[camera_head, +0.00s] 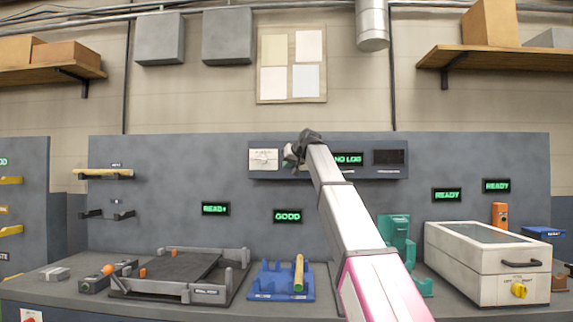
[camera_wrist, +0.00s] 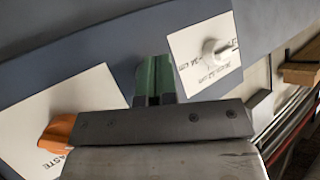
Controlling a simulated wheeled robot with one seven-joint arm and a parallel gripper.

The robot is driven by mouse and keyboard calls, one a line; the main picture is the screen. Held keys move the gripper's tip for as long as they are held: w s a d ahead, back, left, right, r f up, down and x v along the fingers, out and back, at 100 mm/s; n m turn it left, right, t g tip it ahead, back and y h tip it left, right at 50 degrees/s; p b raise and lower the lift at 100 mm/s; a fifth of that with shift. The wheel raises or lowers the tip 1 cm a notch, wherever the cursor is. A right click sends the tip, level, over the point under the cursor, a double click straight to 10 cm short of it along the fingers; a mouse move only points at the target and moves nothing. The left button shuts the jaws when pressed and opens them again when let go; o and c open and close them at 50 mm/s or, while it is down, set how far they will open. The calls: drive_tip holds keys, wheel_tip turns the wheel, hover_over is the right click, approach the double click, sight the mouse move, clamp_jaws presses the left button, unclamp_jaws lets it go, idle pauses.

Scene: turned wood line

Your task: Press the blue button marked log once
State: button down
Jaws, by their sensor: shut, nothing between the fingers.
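No blue button marked log can be made out in either view. In the head view a grey-blue wall panel (camera_head: 325,176) carries a green-lettered display reading NO LOG (camera_head: 349,160), partly covered by my arm. My gripper (camera_head: 291,157) is in front of this panel, left of the display, and hides part of it. In the wrist view my gripper (camera_wrist: 155,79) shows as two narrow fingers close together, shut and empty. They point toward the panel surface, beside a white plate with a round white knob (camera_wrist: 212,52). Whether they touch anything cannot be told.
The bench holds a dark tray (camera_head: 184,294), a blue fixture (camera_head: 267,286), a green fixture (camera_head: 396,232) and a white lidded box (camera_head: 463,274). A blue box (camera_head: 543,232) with unclear lettering is at right.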

drive_tip(key=shift+w, duration=0.4)
idle(0.7)
idle(0.3)
drive_tip(key=shift+s, duration=0.8)
drive_tip(key=shift+s, duration=0.1)
drive_tip(key=shift+s+a, duration=0.1)
drive_tip(key=shift+s, duration=2.35)
